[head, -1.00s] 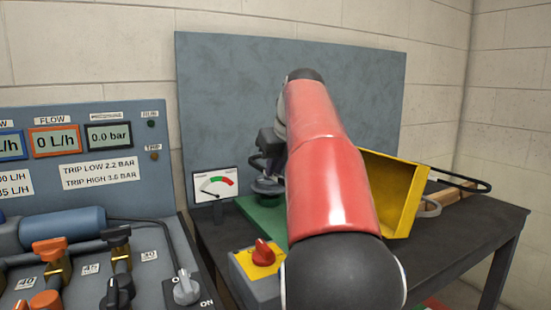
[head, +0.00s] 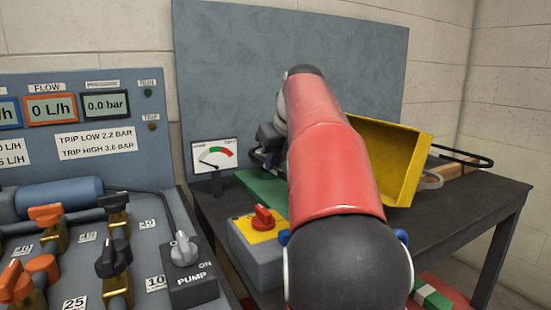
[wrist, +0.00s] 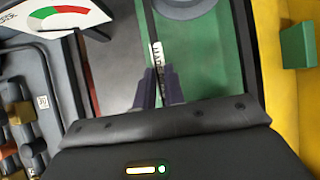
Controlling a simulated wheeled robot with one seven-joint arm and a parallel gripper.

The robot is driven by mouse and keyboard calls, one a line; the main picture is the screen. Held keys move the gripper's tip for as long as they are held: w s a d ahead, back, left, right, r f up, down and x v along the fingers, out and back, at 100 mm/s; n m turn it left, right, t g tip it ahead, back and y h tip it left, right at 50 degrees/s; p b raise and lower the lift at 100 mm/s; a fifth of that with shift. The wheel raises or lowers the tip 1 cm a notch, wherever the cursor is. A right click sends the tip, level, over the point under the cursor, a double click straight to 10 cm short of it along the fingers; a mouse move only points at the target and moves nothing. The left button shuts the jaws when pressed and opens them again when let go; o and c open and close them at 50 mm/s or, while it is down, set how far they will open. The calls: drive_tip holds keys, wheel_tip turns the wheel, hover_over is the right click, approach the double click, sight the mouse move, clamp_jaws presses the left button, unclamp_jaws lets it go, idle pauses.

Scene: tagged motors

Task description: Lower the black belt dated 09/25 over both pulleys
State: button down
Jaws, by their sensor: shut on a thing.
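My gripper (wrist: 157,72) is shut on a thin dark belt (wrist: 148,22) over the green base plate (wrist: 205,50). A small white tag (wrist: 156,54) with dark print shows just beyond the fingertips; I cannot read its date. Part of a grey round pulley (wrist: 183,6) shows at the top of the wrist view, right of the belt. Whether the belt is around it I cannot tell. The second pulley is not visible. In the head view the gripper is mostly behind my red arm, above the green plate (head: 262,188).
A tension gauge (head: 213,156) and a red knob (head: 263,217) are on the left. The pump panel (head: 75,75) is further left.

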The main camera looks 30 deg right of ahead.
drive_tip(key=c, duration=1.4)
unclamp_jaws()
drive_tip(key=p+v, duration=0.1)
drive_tip(key=v, duration=0.5)
drive_tip(key=shift+s+r+p, duration=0.15)
drive_tip(key=shift+r+p, duration=0.15)
drive_tip(key=shift+r, duration=0.05)
drive_tip(key=shift+s+r, duration=0.3)
drive_tip(key=shift+r, duration=0.1)
drive_tip(key=shift+s, duration=0.1)
